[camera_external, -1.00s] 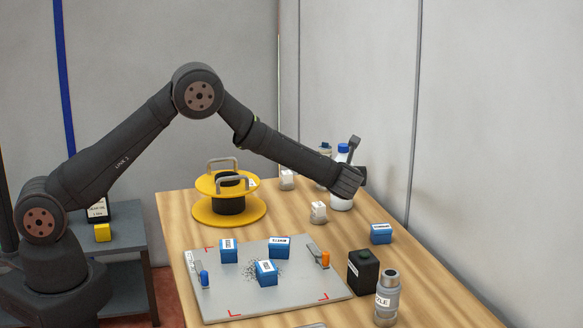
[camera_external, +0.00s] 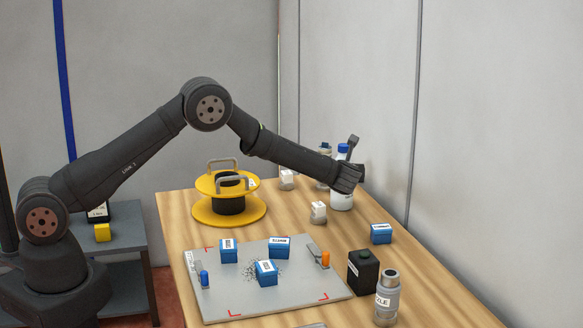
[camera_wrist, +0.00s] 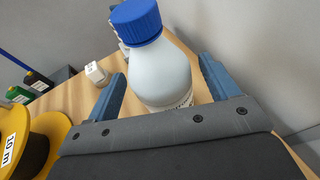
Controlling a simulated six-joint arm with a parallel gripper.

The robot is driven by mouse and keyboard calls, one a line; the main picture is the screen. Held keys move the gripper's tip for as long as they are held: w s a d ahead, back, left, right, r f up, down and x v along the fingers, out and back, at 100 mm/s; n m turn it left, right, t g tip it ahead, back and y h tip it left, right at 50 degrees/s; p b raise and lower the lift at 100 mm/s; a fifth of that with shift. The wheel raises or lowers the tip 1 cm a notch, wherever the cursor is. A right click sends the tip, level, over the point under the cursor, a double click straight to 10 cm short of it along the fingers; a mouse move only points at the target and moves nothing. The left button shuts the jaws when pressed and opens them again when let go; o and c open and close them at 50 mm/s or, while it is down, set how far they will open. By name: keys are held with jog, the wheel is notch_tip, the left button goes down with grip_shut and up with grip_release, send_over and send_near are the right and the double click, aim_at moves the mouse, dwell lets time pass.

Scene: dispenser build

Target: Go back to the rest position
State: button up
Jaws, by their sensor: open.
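My gripper (camera_external: 354,165) is open at the end of the outstretched arm, over the far right part of the table. A white bottle with a blue cap (camera_external: 343,149) stands there, partly hidden by my gripper in the external view. In the wrist view the bottle (camera_wrist: 163,72) shows between my two spread fingers, its lower part hidden by the gripper body. I see a gap between the bottle and the left finger.
A yellow reel (camera_external: 229,211) stands left of the bottle. White blocks (camera_external: 318,212) stand near the bottle. A grey plate (camera_external: 215,300) with several blue boxes lies in front. A black container (camera_external: 363,271) and a grey bottle (camera_external: 387,298) stand at right. A wall borders the table.

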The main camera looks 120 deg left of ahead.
aim_at(343, 158)
jog(key=shift+s+a+r, duration=0.25)
jog(key=shift+a+r, duration=0.4)
jog(key=shift+s+a+r, duration=0.25)
jog(key=shift+a+r, duration=0.4)
